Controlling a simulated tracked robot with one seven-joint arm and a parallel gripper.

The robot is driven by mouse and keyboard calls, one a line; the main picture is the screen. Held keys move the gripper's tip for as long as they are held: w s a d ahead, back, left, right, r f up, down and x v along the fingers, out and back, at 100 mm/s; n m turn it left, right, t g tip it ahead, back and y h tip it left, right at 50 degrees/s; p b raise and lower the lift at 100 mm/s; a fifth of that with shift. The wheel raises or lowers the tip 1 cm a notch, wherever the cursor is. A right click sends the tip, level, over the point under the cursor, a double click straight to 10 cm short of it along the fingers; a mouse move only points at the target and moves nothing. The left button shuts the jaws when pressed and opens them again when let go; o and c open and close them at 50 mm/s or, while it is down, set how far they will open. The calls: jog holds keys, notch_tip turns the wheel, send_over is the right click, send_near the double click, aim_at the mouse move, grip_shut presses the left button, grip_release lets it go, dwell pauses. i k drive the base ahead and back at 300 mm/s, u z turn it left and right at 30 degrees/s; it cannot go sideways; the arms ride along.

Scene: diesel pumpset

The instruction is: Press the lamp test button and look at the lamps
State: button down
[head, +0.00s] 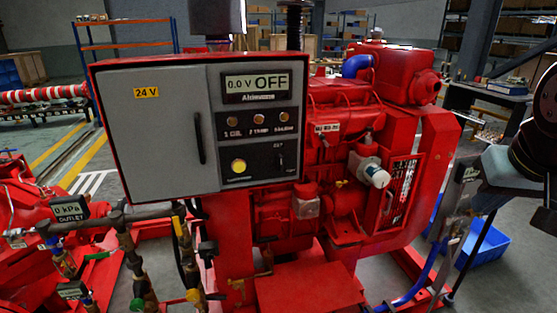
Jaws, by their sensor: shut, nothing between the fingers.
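The grey control panel (160,100) in a red and dark frame stands left of centre in the head view. Its display (257,86) reads 0.0 V and OFF. Below it is a row of three small round lamps: left (232,121), middle (258,119) and right (282,117). They look dull amber, with no clear glow. A round yellow button (239,166) sits below the lamps; its label is too small to read, so I cannot tell whether it is the lamp test button. A small switch (281,160) is at its right. My gripper is not in view; part of my arm shows at the right edge.
The red diesel engine (340,100) stands behind and right of the panel. Pipes and valves (130,250) are at lower left, with a 0 kPa outlet gauge (69,211). A blue crate (485,243) lies on the floor at right. The panel's front looks unobstructed.

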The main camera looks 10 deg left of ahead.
aim_at(238, 166)
jog(key=z, duration=0.2)
jog(key=k, duration=1.05)
jog(key=u, duration=0.95)
jog(key=i, duration=0.5)
jog(key=u, duration=0.15)
